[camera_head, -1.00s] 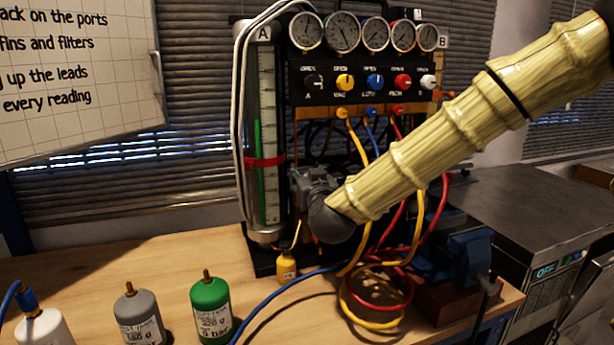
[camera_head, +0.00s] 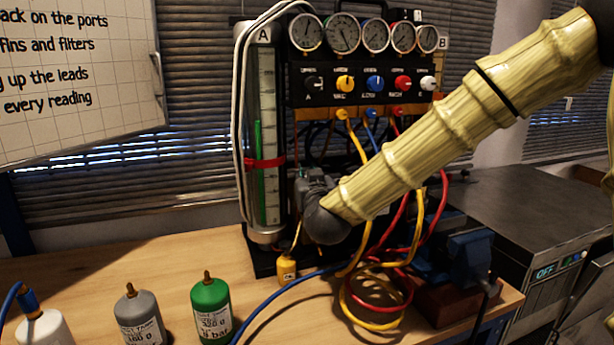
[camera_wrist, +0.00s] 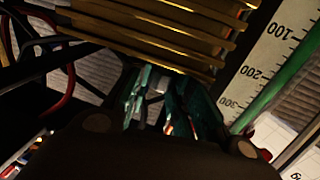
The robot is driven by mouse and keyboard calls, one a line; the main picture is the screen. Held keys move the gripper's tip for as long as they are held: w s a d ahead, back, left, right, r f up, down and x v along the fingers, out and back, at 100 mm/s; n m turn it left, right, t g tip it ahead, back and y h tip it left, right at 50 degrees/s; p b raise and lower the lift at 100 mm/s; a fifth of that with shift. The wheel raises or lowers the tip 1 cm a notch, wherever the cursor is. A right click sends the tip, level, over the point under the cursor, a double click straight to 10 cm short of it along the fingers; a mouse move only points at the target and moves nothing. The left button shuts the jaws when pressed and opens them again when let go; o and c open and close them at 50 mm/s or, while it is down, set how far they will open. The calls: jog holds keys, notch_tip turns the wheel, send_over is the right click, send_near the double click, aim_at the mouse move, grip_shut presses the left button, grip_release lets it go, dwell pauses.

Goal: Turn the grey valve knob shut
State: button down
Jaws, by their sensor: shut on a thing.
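My gripper (camera_head: 313,184) is at the gauge rig, just right of the clear scale column (camera_head: 266,140) and below the row of panel knobs. My own wrist and forearm partly cover it in the head view. In the wrist view, the teal-lit fingers of my gripper (camera_wrist: 168,98) are closed around a small pale grey piece, the grey valve knob (camera_wrist: 156,84). Only a bit of the knob shows between the fingers, so its angle cannot be read. The head view does not show the knob in the grip.
Several round gauges and coloured knobs, including a yellow knob (camera_head: 345,83), sit above my gripper. Yellow and red hoses (camera_head: 400,262) hang close to my forearm. A green bottle (camera_head: 210,308) and grey bottle (camera_head: 140,318) stand in front.

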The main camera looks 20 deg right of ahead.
jog(key=shift+r+m+h+p, duration=0.1)
jog(key=shift+m+h+p, duration=0.2)
jog(key=shift+h, duration=0.1)
jog(key=shift+r+m+g+h+p, duration=0.1)
jog(key=shift+m+g+h+p, duration=0.6)
jog(key=shift+m+h+p, duration=0.9)
jog(key=shift+m+g+h+p, duration=0.4)
jog(key=shift+m+g+h, duration=0.3)
jog(key=shift+h, duration=0.6)
jog(key=shift+m+g+h+p, duration=0.35)
jog(key=shift+m+g+h, duration=0.35)
jog(key=shift+h, duration=0.6)
jog(key=shift+m+g+h, duration=0.3)
jog(key=shift+h, duration=0.1)
jog(key=c, duration=1.3)
grip_release()
jog(key=shift+o, duration=0.2)
